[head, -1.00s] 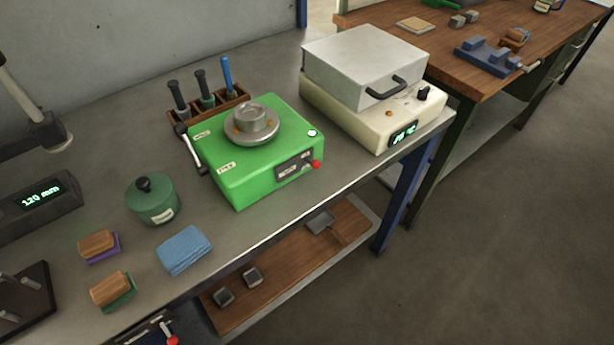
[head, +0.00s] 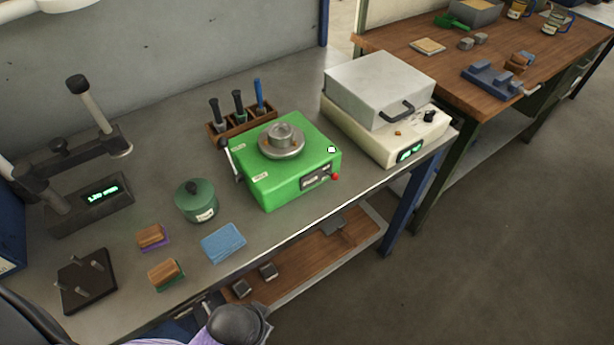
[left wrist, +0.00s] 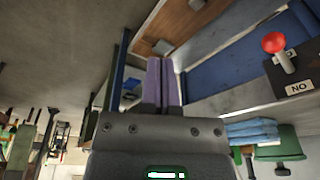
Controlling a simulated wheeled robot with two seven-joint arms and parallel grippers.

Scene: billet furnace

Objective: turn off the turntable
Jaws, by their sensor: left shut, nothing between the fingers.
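The turntable is a green box (head: 290,183) on the grey workbench, with a round metal disc (head: 282,142) on top. Its front has a dark panel (head: 315,178) and a small red knob (head: 336,176); a light button (head: 331,149) is on top. A silver lever is on its left side. My left gripper (left wrist: 160,62) is shut and empty in the left wrist view, its purple fingers together. That view also shows a red-knobbed switch (left wrist: 274,42) on a dark box with a partly readable label at the bench front. My right gripper is not in view.
A cream hot plate (head: 385,130) with a metal cover stands right of the turntable. A tool rack (head: 240,122) is behind it. A green pot (head: 196,203), blue cloth (head: 223,242) and brushes lie left. A lower shelf (head: 320,258) sits under the bench.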

